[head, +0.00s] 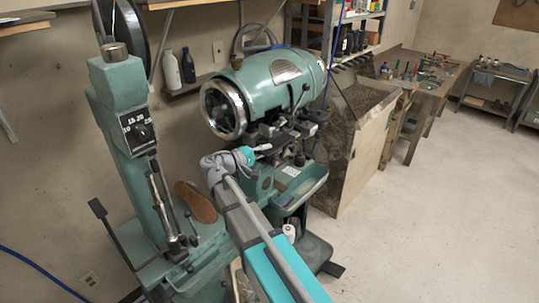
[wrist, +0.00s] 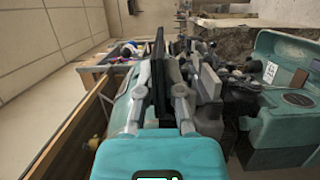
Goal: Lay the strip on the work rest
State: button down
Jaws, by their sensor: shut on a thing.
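My gripper (wrist: 158,108) is shut on a thin dark strip (wrist: 158,68), which sticks out ahead of the fingers, edge-on to the wrist camera. In the head view my gripper (head: 263,149) is at the front of the green machine (head: 270,88), just below its big drum. The strip cannot be made out there. Dark metal blocks and brackets (head: 283,130), where the work rest seems to be, are under the drum close to the gripper. In the wrist view grey metal machine parts (wrist: 208,82) are just right of the strip. I cannot tell whether they touch.
A green column with a dial (head: 138,130) stands at the left, with a brown shoe sole (head: 195,202) beside it. A green tray (head: 303,183) juts out below the machine head. A wooden bin (head: 362,140) and workbench (head: 430,85) are behind right. The floor at right is clear.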

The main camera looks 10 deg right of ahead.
jog(key=w+f+b, duration=0.1)
jog(key=w+f, duration=0.1)
jog(key=w+f+b, duration=0.1)
jog(key=f+b, duration=0.1)
jog(key=shift+w+a, duration=0.35)
jog(key=shift+a, duration=0.05)
jog(key=shift+w+f, duration=0.1)
jog(key=shift+w, duration=0.05)
jog(key=w+d+f+b, duration=0.2)
jog(key=w+f+b, duration=0.1)
jog(key=w, duration=0.2)
jog(key=shift+w+d+f+b, duration=0.15)
jog(key=shift+w+d+b, duration=0.05)
jog(key=shift+w+b, duration=0.2)
dwell(1.1)
jog(key=shift+d, duration=0.1)
dwell(0.4)
jog(key=c, duration=0.9)
grip_release()
jog(key=shift+w, duration=0.1)
jog(key=shift+w+d+f, duration=0.1)
jog(key=shift+d, duration=0.05)
